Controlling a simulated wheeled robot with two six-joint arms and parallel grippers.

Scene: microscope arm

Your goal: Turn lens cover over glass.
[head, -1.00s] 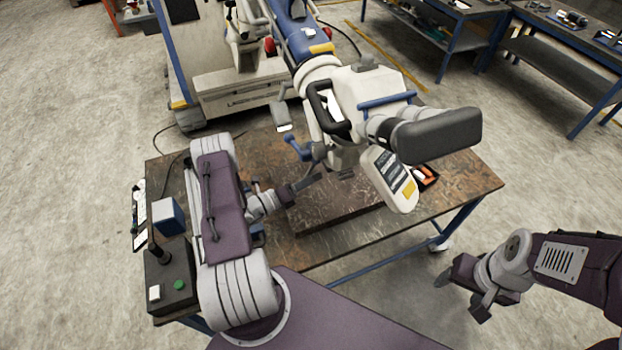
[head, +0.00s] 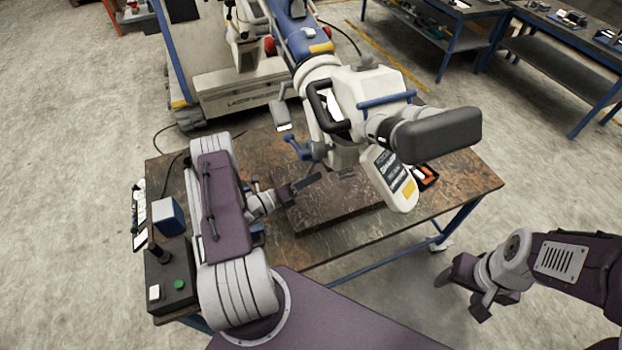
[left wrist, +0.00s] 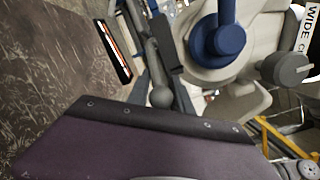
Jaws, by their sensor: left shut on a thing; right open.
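The white microscope head (head: 365,95) hangs over the table on a thick arm, with a black handle and a dark grey eyepiece part. My left gripper (head: 306,182) is below and left of the head, just above the table. In the left wrist view its fingers (left wrist: 152,50) are shut around a thin grey lever with a round ball end (left wrist: 160,97), beside a blue knob (left wrist: 222,38). Whether this lever belongs to the lens cover I cannot tell. The glass is hidden. My right gripper (head: 462,285) is open and empty, right of the table and apart from it.
The table (head: 350,240) has a brown plate (head: 330,208) and a small dark tray with orange parts (head: 427,175). A black control box (head: 170,275) and a blue block (head: 168,216) are at its left, close to my left arm.

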